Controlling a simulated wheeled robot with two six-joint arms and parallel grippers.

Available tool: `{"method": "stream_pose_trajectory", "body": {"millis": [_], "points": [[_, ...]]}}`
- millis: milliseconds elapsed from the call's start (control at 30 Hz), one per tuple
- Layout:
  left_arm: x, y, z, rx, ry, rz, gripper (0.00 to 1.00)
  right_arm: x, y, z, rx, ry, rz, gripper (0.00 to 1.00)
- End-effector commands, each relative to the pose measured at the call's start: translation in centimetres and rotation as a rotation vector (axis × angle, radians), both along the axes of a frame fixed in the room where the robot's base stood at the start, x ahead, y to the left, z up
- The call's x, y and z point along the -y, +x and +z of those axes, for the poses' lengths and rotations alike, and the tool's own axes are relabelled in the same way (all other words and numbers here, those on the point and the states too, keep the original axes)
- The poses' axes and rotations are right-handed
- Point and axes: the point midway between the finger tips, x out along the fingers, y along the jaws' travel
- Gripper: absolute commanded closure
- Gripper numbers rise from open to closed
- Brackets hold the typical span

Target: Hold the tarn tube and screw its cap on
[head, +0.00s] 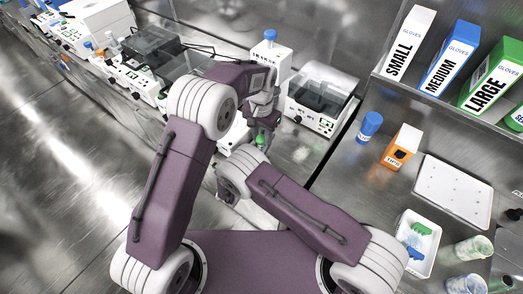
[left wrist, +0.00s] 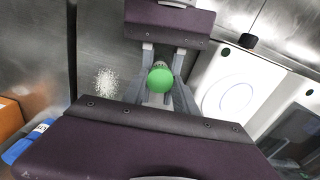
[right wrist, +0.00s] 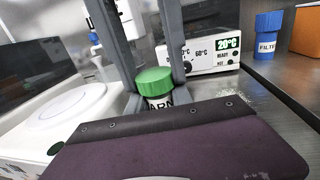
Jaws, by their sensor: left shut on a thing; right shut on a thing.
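The green cap (head: 260,138) sits on the tarn tube in front of me. In the right wrist view the cap (right wrist: 153,82) is upright on the tube (right wrist: 161,102), whose black lettering is partly visible. My left gripper (head: 261,126) comes down from above and is shut on the cap; its fingers flank it in the left wrist view (left wrist: 160,92). My right gripper (left wrist: 162,62) comes from the opposite side and is shut on the tube, below the cap. Its fingertips and the lower tube are mostly hidden. I cannot tell how tightly the cap is seated.
A white device with a 20°C display (right wrist: 228,50) stands behind the tube. A blue filter container (head: 370,124) and orange tips box (head: 402,146) stand to the right, near a white tray (head: 455,190). White grains (left wrist: 105,82) lie on the steel bench. Lab devices crowd the left.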

Motion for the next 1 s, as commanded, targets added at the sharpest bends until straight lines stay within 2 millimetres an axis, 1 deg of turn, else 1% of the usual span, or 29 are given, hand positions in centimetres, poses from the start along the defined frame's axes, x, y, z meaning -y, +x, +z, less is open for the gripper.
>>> {"method": "stream_pose_trajectory", "body": {"millis": [33, 100, 267, 300, 333, 367, 667, 733, 767, 867, 1000], "points": [[0.0, 0.0, 0.0, 0.0, 0.0, -0.098, 1.0, 0.0, 0.0, 0.0, -0.001, 0.0, 0.0, 1.0], [0.0, 0.0, 0.0, 0.0, 0.0, -0.223, 1.0, 0.0, 0.0, 0.0, -0.001, 0.0, 0.0, 1.0], [0.0, 0.0, 0.0, 0.0, 0.0, -0.224, 1.0, 0.0, 0.0, 0.0, -0.001, 0.0, 0.0, 1.0], [0.0, 0.0, 0.0, 0.0, 0.0, -0.223, 0.55, 0.0, 0.0, 0.0, -0.001, 0.0, 0.0, 1.0], [0.0, 0.0, 0.0, 0.0, 0.0, -0.223, 0.46, 0.0, 0.0, 0.0, -0.001, 0.0, 0.0, 1.0], [0.0, 0.0, 0.0, 0.0, 0.0, -0.223, 0.4, 0.0, 0.0, 0.0, -0.001, 0.0, 0.0, 1.0], [0.0, 0.0, 0.0, 0.0, 0.0, -0.222, 0.4, 0.0, 0.0, 0.0, -0.001, 0.0, 0.0, 1.0], [0.0, 0.0, 0.4, 0.001, -0.001, -0.221, 0.4, 0.0, 0.0, 0.0, -0.001, 0.0, 0.0, 1.0], [0.0, 0.0, 0.8, 0.001, -0.001, -0.221, 0.4, 0.0, 0.0, 0.0, -0.001, 0.0, 0.0, 1.0], [0.0, 0.1, 2.6, 0.005, -0.002, -0.221, 0.4, 0.0, 0.0, 0.0, -0.001, 0.0, 0.0, 1.0], [0.0, 0.1, 5.9, 0.005, -0.002, -0.222, 0.4, 0.0, 0.0, 0.0, -0.001, 0.0, 0.0, 1.0]]}}
